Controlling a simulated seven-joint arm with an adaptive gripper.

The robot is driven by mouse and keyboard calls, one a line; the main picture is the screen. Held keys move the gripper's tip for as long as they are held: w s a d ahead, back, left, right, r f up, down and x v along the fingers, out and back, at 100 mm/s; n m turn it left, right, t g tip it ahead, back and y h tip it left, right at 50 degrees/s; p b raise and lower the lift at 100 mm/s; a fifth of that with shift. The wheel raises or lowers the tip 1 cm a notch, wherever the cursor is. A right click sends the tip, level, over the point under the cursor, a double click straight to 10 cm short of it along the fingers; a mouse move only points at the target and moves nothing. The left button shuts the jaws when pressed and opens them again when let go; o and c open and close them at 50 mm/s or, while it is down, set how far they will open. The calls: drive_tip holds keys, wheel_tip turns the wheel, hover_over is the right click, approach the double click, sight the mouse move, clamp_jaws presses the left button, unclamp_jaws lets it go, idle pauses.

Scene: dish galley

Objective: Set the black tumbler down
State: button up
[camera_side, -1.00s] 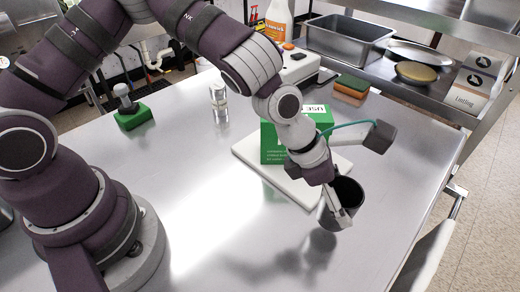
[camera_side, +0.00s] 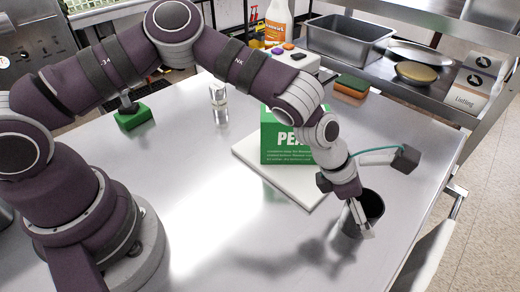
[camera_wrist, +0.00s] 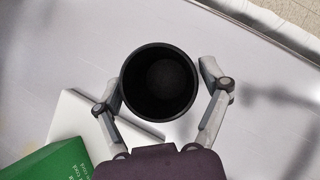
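The black tumbler (camera_side: 373,206) is upright at the right part of the steel table, its base apparently on the top and its near side partly hidden by my fingers. In the wrist view I look down into the open, empty mouth of the tumbler (camera_wrist: 160,84). My gripper (camera_side: 360,222) is low around it. In the wrist view the fingers of my gripper (camera_wrist: 160,76) stand one on each side, spread slightly wider than the rim; a narrow gap shows on the right, and the left finger is very close to the rim. The fingers look open.
A green box (camera_side: 286,140) stands on a white board (camera_side: 250,152) just left of the tumbler. A glass (camera_side: 218,95) and a green-based brush (camera_side: 132,118) stand farther left. Sponges (camera_side: 350,86) lie at the back. The table's right edge is close by; the front is clear.

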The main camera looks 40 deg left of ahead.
drive_tip(key=shift+o, duration=0.3)
drive_tip(key=shift+r, duration=0.1)
drive_tip(key=shift+a+r, duration=0.15)
drive_tip(key=shift+r, duration=0.1)
drive_tip(key=v, duration=1.1)
drive_tip(key=s+a+r+m+y, duration=0.25)
drive_tip(key=a+m+y, duration=0.35)
drive_tip(key=a+m, duration=0.7)
drive_tip(key=s+a+r+m, duration=0.2)
drive_tip(key=s+a+m, duration=0.1)
drive_tip(key=m, duration=0.3)
drive_tip(key=s+a+r+m+t, duration=0.1)
drive_tip(key=s+a+r+m, duration=0.2)
drive_tip(key=s+m, duration=0.3)
drive_tip(key=shift+a+r+m+h, duration=0.25)
drive_tip(key=shift+a+m+h, duration=0.15)
drive_tip(key=shift+a, duration=0.1)
drive_tip(key=shift+s, duration=0.1)
